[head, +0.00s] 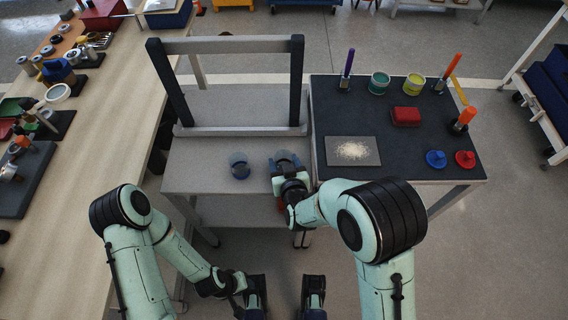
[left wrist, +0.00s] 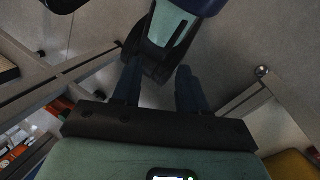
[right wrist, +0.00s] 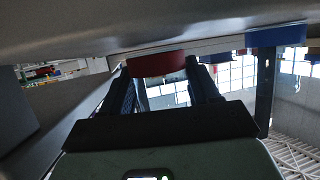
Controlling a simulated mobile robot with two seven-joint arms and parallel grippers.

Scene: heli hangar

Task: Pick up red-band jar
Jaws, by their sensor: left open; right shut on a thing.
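The red-band jar is a clear jar with a red band; in the right wrist view its band (right wrist: 155,64) sits between my right fingers, against a grey surface. In the head view the jar's clear body (head: 285,158) shows just beyond my right gripper (head: 282,172), which is shut on it at the grey cart's top. I cannot tell whether the jar is lifted. My left gripper (left wrist: 160,85) is open and empty, low by my own body. A second clear jar with a blue band (head: 240,168) stands left of the held one; its band also shows in the right wrist view (right wrist: 275,36).
The grey cart (head: 205,185) has a raised frame with dark posts behind the jars. At right a dark-topped table (head: 395,150) holds a powder tray (head: 353,151), a red block (head: 406,116) and knobs. A long cluttered bench (head: 100,150) runs along the left.

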